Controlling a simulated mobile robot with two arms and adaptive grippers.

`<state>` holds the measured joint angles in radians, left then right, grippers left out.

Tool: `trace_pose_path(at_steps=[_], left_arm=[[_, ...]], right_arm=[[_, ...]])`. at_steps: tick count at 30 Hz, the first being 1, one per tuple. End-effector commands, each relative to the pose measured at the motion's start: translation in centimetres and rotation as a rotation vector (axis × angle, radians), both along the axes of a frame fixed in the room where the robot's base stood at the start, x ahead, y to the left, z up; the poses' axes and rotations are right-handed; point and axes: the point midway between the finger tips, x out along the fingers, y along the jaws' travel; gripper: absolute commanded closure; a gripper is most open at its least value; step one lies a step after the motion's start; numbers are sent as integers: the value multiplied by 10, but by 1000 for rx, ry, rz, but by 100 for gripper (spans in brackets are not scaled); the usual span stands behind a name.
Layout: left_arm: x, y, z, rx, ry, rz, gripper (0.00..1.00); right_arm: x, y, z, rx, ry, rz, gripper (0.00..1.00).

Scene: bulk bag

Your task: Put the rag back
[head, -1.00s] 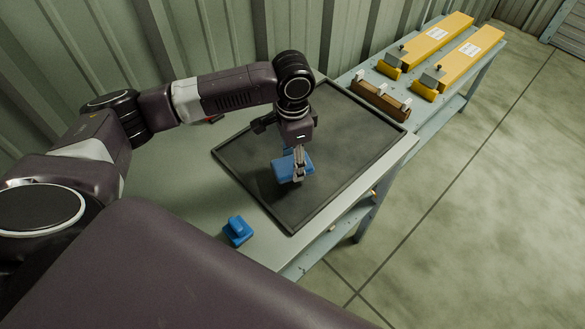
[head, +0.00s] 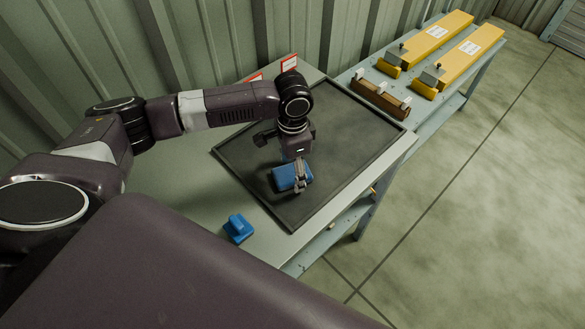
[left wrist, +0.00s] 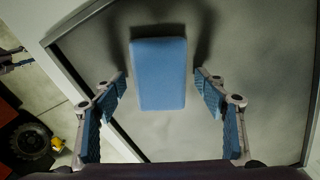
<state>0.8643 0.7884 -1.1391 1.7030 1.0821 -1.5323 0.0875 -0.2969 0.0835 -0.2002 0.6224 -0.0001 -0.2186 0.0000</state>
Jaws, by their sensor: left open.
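The rag, a blue folded pad (head: 287,179), lies on the dark tray (head: 232,165) on the table, under my left gripper (head: 299,183). In the left wrist view the rag (left wrist: 158,75) is a plain blue rectangle between the two fingers of my left gripper (left wrist: 161,82). The fingers are open, with a small gap on each side of the rag. In the head view the gripper hides part of the rag. My right gripper is not in view.
A small blue object with a raised grip (head: 238,229) stands on the table's near edge, left of the tray. A brown holder (head: 379,100) and yellow bars (head: 428,45) sit on a bench at the back right. The tray's right part is clear.

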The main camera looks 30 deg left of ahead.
Motion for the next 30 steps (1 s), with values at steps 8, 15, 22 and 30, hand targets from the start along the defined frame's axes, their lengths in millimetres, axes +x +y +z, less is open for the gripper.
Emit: trace_pose_path(at_steps=[8, 15, 22, 30], left_arm=[[2, 0, 26, -2, -6, 0, 34], [1, 0, 78, -1, -6, 0, 34], [1, -1, 113, -1, -3, 0, 34], [0, 0, 121, 0, 0, 0, 34]], right_arm=[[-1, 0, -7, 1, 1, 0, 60], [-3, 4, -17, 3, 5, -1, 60], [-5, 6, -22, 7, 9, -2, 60], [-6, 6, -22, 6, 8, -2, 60]])
